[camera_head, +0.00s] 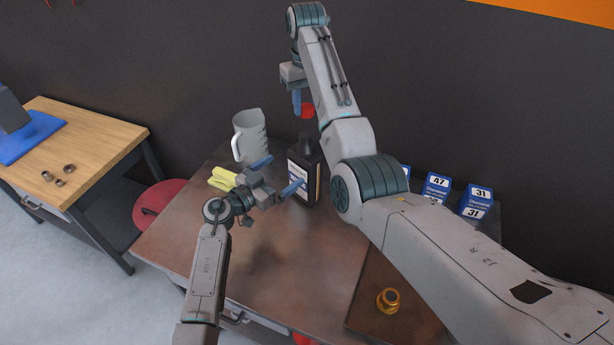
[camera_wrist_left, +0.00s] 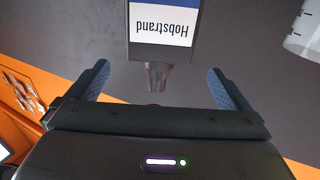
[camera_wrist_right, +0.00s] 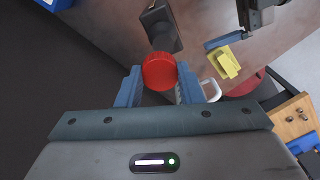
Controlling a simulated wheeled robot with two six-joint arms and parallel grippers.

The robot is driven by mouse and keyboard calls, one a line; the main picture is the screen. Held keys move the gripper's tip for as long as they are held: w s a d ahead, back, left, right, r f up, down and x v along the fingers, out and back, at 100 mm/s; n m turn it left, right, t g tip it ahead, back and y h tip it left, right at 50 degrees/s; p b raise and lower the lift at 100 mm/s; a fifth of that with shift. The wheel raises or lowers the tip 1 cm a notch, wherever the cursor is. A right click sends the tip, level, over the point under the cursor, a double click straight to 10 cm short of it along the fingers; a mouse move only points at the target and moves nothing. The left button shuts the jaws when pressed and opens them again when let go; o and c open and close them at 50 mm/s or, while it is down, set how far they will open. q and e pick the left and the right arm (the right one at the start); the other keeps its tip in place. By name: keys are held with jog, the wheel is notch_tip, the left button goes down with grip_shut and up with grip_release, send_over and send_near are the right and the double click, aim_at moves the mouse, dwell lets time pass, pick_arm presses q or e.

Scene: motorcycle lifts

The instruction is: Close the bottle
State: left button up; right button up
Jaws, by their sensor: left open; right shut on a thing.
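The dark bottle (camera_head: 312,176) with a white and blue label stands upright on the brown table. Its label (camera_wrist_left: 165,25) and bare neck (camera_wrist_left: 157,75) show upside down in the left wrist view. My left gripper (camera_head: 277,174) is open and empty, just in front of the bottle, its fingers pointing toward it. My right gripper (camera_head: 300,104) is shut on the red cap (camera_head: 308,111), held in the air above the bottle. The cap also shows between the fingers in the right wrist view (camera_wrist_right: 160,71), partly covering the bottle (camera_wrist_right: 160,28) beyond it.
Blue boxes (camera_head: 437,187) stand at the right, behind my right arm. A brass fitting (camera_head: 388,300) lies near the front. A red stool (camera_head: 155,205) and wooden bench (camera_head: 85,140) are left.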

pick_arm(q)
jog(key=x, duration=1)
pick_arm(e)
jog(key=shift+s+a, duration=0.1)
jog(key=shift+a, duration=0.05)
pick_arm(q)
jog(key=shift+a, duration=0.1)
pick_arm(e)
jog(key=shift+r, duration=0.1)
pick_arm(q)
jog(key=shift+s+r, duration=0.1)
jog(key=shift+s, duration=0.05)
jog(key=shift+c, duration=0.2)
pick_arm(e)
jog(key=shift+s+a, duration=0.1)
pick_arm(q)
jog(key=c, duration=1.1)
jog(key=shift+c, duration=0.2)
pick_arm(e)
send_over(305, 135)
jog(key=shift+f, duration=2.45)
jog(key=shift+f, duration=0.1)
jog(key=shift+f, duration=0.75)
jog(key=shift+f, duration=0.6)
